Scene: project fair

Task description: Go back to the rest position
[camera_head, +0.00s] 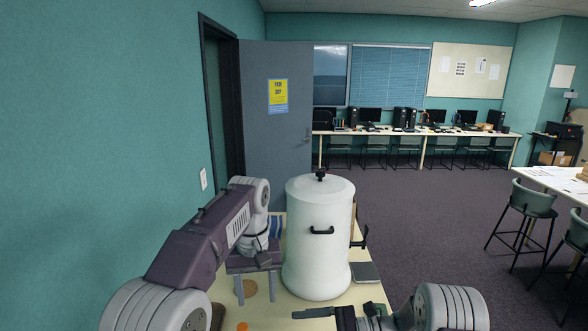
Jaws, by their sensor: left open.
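My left arm comes in from the left over the table (283,312). My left gripper (256,294) points down with its two fingers apart, left of a large white lidded pot (317,250). Nothing shows held between the fingers. A round brown item (247,288) lies on the table by the fingers, partly hidden by them. My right gripper (318,313) is low in the picture in front of the pot, pointing left. Its fingers show edge-on, so their opening is unclear.
A flat grey item (364,272) lies right of the pot. A small orange item (242,326) is at the near edge, and a blue striped item (277,226) is behind my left wrist. A teal wall (110,110) is close on the left. Open carpet (430,225) lies to the right.

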